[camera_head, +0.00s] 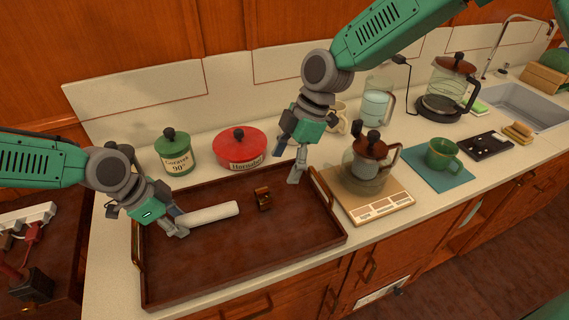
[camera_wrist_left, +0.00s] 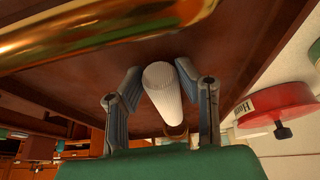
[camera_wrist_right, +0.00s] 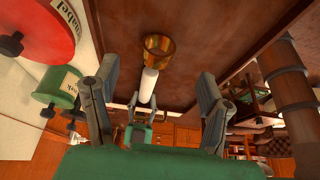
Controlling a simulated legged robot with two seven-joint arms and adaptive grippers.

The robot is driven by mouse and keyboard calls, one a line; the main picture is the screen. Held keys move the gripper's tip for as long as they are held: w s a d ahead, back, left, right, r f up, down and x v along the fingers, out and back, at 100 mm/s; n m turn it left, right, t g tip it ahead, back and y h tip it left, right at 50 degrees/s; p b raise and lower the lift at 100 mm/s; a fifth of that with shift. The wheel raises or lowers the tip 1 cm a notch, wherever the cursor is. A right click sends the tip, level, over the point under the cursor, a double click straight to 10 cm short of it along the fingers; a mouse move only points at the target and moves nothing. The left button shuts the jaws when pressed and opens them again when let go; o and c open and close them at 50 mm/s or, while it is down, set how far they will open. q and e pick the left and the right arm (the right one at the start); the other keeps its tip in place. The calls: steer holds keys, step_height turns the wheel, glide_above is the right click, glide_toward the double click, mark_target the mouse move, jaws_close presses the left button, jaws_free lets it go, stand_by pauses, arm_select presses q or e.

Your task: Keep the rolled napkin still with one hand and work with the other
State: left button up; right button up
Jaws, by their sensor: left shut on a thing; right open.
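The rolled napkin (camera_head: 212,214) is a white cylinder in the left part of the brown tray (camera_head: 200,265). My left gripper (camera_head: 180,226) is shut on its left end; the left wrist view shows the napkin (camera_wrist_left: 165,92) between the two fingers (camera_wrist_left: 158,70). A brass-coloured napkin ring (camera_head: 263,198) stands in the tray just beyond the napkin's right end, apart from it. My right gripper (camera_head: 296,174) is open and empty above the tray's right rear side. The right wrist view shows the ring (camera_wrist_right: 157,48) ahead of its fingers (camera_wrist_right: 159,72), with the napkin (camera_wrist_right: 148,86) behind it.
A green canister (camera_head: 176,158) and a red pot (camera_head: 239,152) stand behind the tray. A coffee press (camera_head: 366,172) on a wooden scale (camera_head: 373,208) is close on the right, with a green mug (camera_head: 442,155) beyond. The tray's front is clear.

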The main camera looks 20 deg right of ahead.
arm_select(q)
steer(key=o, duration=1.2)
steer(key=shift+r, duration=0.1)
